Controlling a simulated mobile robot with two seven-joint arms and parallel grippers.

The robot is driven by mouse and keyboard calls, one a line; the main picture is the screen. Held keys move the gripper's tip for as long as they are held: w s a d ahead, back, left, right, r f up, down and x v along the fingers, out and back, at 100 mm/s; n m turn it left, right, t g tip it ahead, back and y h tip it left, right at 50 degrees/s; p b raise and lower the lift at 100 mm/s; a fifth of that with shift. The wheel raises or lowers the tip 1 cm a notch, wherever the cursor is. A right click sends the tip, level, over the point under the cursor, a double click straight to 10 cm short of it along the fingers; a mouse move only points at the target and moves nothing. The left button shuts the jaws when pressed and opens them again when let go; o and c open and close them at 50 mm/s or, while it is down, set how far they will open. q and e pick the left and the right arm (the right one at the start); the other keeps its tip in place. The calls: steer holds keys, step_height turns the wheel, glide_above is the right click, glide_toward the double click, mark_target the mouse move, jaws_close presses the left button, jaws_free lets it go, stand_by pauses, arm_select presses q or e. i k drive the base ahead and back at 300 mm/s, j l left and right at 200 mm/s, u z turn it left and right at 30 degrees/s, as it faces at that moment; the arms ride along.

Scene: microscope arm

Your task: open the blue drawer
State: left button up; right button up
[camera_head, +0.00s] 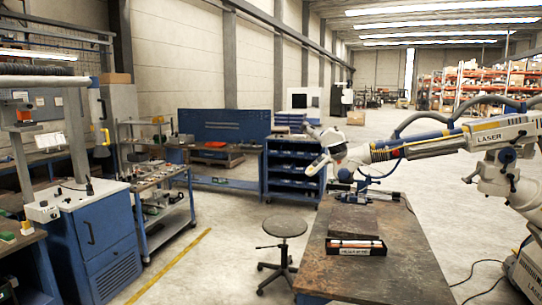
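No single drawer can be picked out for certain. Neither of my grippers is in view.
A worn workbench (400,262) fills the front right, bearing an orange-and-black case (356,247). A white arm marked LASER (497,131) reaches over it. A round stool (283,227) stands left of the bench. A tool cart (165,205) is beside the cabinet.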

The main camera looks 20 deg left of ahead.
mark_target(202, 154)
steer(key=i+j+u, duration=0.6)
steer(key=i+u, duration=0.3)
steer(key=i, duration=0.15)
steer(key=i+u, duration=0.3)
steer(key=i, duration=10.35)
steer(key=i+z, duration=0.2)
steer(key=i, duration=0.25)
steer(key=i+j+z, duration=0.2)
steer(key=i, duration=0.3)
steer(key=i+j+z, duration=0.15)
steer(key=i, duration=0.3)
steer(key=i+j+z, duration=0.2)
steer(key=i, duration=0.25)
